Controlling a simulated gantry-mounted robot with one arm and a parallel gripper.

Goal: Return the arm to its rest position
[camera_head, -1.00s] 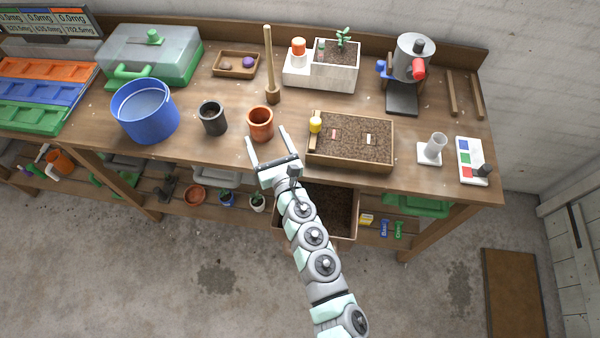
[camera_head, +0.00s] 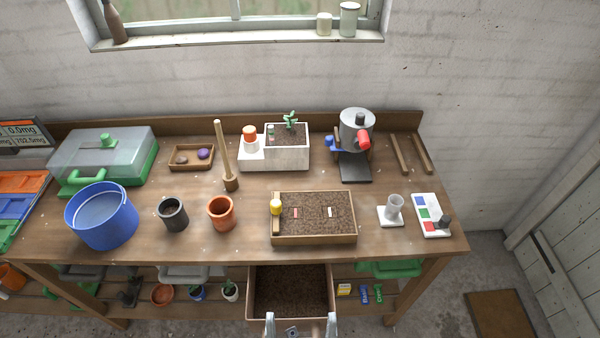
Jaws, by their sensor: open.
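My gripper (camera_head: 301,318) shows at the bottom edge of the head view, its two fingers wide apart with nothing between them. Only the finger ends and a bit of the hand are in the picture; the rest of the arm is out of view. In the picture the gripper overlaps the front of a soil-filled bin (camera_head: 251,297) below the bench top. I cannot tell whether it touches the bin.
The wooden bench (camera_head: 215,258) holds a soil tray (camera_head: 313,240), an orange pot (camera_head: 221,214), a dark pot (camera_head: 173,215), a blue bucket (camera_head: 102,218), a white planter (camera_head: 288,155) and a grinder-like machine (camera_head: 356,132). Small pots stand on the lower shelf.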

